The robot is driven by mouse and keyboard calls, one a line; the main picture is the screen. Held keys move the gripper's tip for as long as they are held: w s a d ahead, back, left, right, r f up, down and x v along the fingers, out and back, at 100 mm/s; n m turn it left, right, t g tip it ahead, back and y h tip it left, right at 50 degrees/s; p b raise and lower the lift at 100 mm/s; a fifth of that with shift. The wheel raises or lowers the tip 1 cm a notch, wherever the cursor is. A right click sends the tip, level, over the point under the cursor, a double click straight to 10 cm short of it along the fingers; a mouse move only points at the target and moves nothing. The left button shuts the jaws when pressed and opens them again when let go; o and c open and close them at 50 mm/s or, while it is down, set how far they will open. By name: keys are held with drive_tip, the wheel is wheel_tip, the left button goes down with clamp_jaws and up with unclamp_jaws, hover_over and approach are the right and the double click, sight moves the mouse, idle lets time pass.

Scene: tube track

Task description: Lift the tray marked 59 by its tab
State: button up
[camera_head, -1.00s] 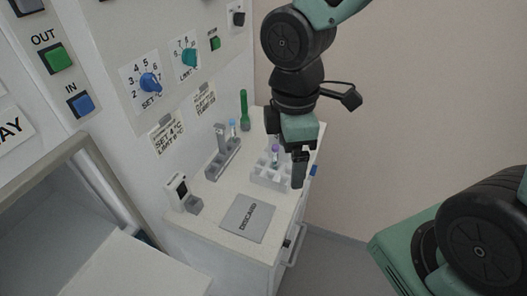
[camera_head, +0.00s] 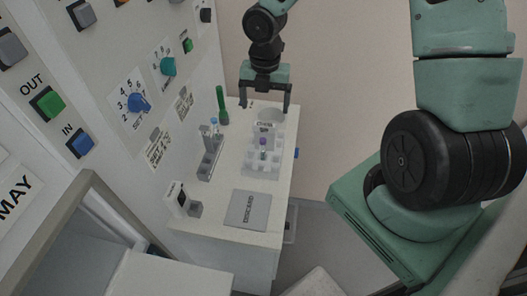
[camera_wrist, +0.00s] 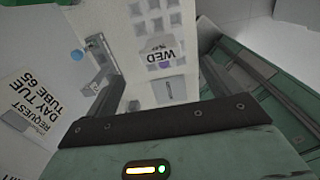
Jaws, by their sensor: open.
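No number 59 is readable in either view. A pale tray with square compartments (camera_head: 262,167) stands on the white counter, with a purple-capped tube (camera_head: 263,142) in it. A round pale object with a label (camera_head: 268,117) stands behind it. In the wrist view, a pale gridded part (camera_wrist: 155,14) shows beyond a label reading WED (camera_wrist: 162,53). A tab cannot be made out for certain. My gripper (camera_head: 265,107) is open and empty, fingers pointing down, over the counter's far end behind the tray. Its fingers (camera_wrist: 163,85) frame the label side in the wrist view.
Left of the tray stand a grey tube holder (camera_head: 209,160) with a blue-capped tube and a green upright object (camera_head: 222,106). A grey DISCARD plate (camera_head: 247,210) lies in front. The control panel wall (camera_head: 140,60) bounds the left. A request note (camera_wrist: 30,105) shows in the wrist view.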

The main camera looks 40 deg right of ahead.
sight(265, 125)
wheel_tip(265, 125, down, 11)
drive_tip(key=shift+s+a+r+p, duration=0.1)
drive_tip(key=shift+p, duration=0.3)
drive_tip(key=c, duration=1.2)
